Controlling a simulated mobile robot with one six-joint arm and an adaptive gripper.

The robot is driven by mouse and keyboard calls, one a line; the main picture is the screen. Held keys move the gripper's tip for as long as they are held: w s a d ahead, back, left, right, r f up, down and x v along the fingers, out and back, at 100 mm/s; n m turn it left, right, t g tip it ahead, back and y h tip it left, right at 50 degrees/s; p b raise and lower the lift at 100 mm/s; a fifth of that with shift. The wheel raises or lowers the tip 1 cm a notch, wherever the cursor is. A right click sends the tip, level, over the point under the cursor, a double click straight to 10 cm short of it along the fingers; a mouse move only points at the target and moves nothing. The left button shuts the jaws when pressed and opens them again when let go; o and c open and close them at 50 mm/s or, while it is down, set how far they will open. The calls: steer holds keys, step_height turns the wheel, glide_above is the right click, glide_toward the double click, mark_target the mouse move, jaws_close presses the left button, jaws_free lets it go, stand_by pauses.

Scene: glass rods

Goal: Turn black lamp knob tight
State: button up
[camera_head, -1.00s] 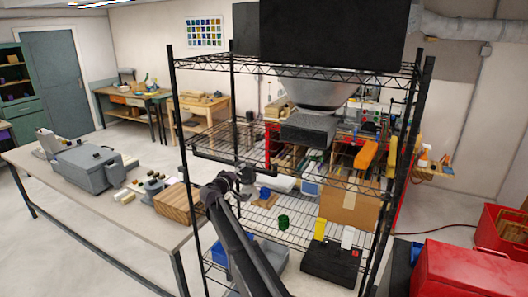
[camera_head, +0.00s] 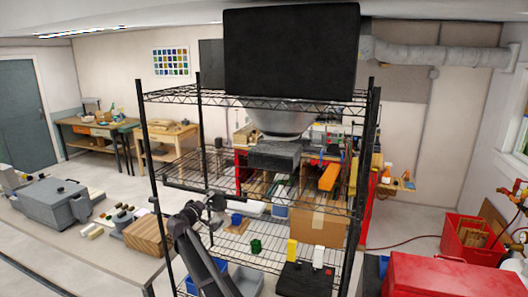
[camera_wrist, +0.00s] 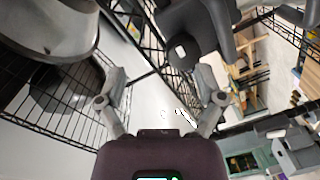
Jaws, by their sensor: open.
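I cannot make out a black lamp knob for certain in either view. My gripper (camera_head: 220,203) is in front of the wire shelf in the head view, at the front end of my raised dark arm. In the wrist view my gripper (camera_wrist: 161,78) has its two grey fingers spread wide, with nothing between them. A dark grey rounded body (camera_wrist: 192,28) with a small pale square fills the upper middle of that view, beyond the fingers. I cannot tell what it is. Any lamp or knob is hidden or too small to tell.
The black wire shelf (camera_head: 364,180) stands close ahead, with a large black box (camera_head: 290,52) on top and a metal dome (camera_head: 283,121) below it. A table at left carries a grey machine (camera_head: 50,203) and a wooden block (camera_head: 148,236). A red chest (camera_head: 440,275) is at lower right.

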steer(key=shift+w+d+f, duration=0.2)
steer(key=shift+d+f, duration=0.3)
steer(key=s+d+f+m+g+b, duration=0.25)
steer(key=s+d+f+b, duration=0.2)
steer(key=d+f, duration=0.35)
steer(key=s+d+f+m+g+h+b, duration=0.15)
steer(key=s+d+f+g+b, duration=0.3)
steer(key=d, duration=0.65)
steer(key=s+d+f+m+g+y+b, duration=0.1)
steer(key=s+d+f+m+g+b, duration=0.15)
steer(key=s+d+f, duration=0.45)
steer(key=s+d+f+m+g+y+b, duration=0.1)
steer(key=s+d+f+g+y+b, duration=0.2)
steer(key=s+d+f, duration=0.3)
steer(key=s+d+f+m+g+y+b, duration=0.1)
steer(key=s+d+f+g+y+b, duration=0.2)
steer(key=s+f, duration=0.9)
steer(key=s+d+g+b, duration=0.1)
steer(key=s+d+b, duration=0.1)
steer(key=s+b, duration=0.1)
steer(key=shift+s+d, duration=0.4)
steer(key=shift+s, duration=0.1)
